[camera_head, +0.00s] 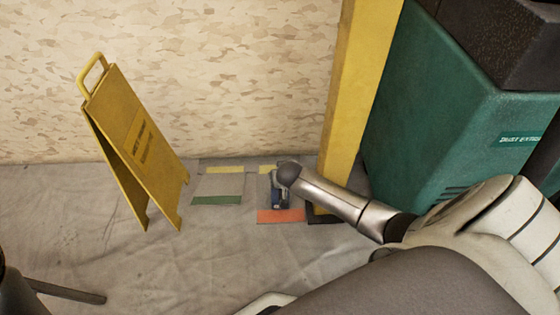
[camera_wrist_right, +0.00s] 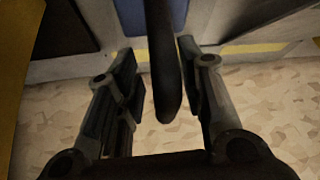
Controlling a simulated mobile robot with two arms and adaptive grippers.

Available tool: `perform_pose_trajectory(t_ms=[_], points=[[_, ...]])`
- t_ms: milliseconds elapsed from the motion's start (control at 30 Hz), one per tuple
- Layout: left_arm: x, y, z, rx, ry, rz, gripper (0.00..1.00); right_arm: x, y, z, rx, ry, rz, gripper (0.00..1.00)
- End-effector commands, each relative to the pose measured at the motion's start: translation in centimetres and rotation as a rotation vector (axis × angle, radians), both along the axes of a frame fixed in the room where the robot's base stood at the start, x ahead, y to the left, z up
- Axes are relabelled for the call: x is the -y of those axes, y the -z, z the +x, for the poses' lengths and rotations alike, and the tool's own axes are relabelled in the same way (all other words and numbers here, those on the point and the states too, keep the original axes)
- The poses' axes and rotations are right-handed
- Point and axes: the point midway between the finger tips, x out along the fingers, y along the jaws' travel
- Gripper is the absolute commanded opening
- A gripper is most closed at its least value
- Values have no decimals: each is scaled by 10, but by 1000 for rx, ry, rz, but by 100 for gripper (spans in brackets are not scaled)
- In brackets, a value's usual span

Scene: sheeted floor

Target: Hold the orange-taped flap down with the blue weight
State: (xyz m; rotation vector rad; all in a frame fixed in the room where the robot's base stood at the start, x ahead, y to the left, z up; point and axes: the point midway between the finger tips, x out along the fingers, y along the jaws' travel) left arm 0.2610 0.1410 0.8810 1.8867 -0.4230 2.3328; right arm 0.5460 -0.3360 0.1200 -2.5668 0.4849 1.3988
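The orange-taped flap (camera_head: 281,216) lies on the floor sheet at the foot of the wall, left of the yellow post. Its orange strip is at the near edge. The blue weight (camera_head: 280,203) is over the flap's middle, mostly hidden by my right gripper (camera_head: 279,186); I cannot tell whether it touches the flap. In the right wrist view the weight's blue side (camera_wrist_right: 130,16) shows at the top. Its dark handle (camera_wrist_right: 166,70) runs between the fingers of my right gripper (camera_wrist_right: 160,85), which are apart with narrow gaps beside it. My left gripper is not in view.
A second flap with green tape (camera_head: 217,200) lies to the left. A yellow floor sign (camera_head: 140,145) stands further left. The yellow post (camera_head: 355,90) and a green machine (camera_head: 450,110) stand close on the right. The near floor sheet is mostly clear.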

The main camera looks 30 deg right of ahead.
Motion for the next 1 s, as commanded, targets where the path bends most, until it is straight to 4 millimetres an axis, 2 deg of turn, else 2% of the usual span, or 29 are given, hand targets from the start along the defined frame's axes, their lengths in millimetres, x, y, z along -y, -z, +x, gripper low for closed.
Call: perform_pose_trajectory(t_ms=[167,367,1000], points=[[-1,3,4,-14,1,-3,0,0,3,-4,-9,0,0,35],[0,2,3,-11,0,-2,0,-3,-10,-9,-4,-1,0,35],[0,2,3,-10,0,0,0,-21,-87,-53,0,-1,0,35]])
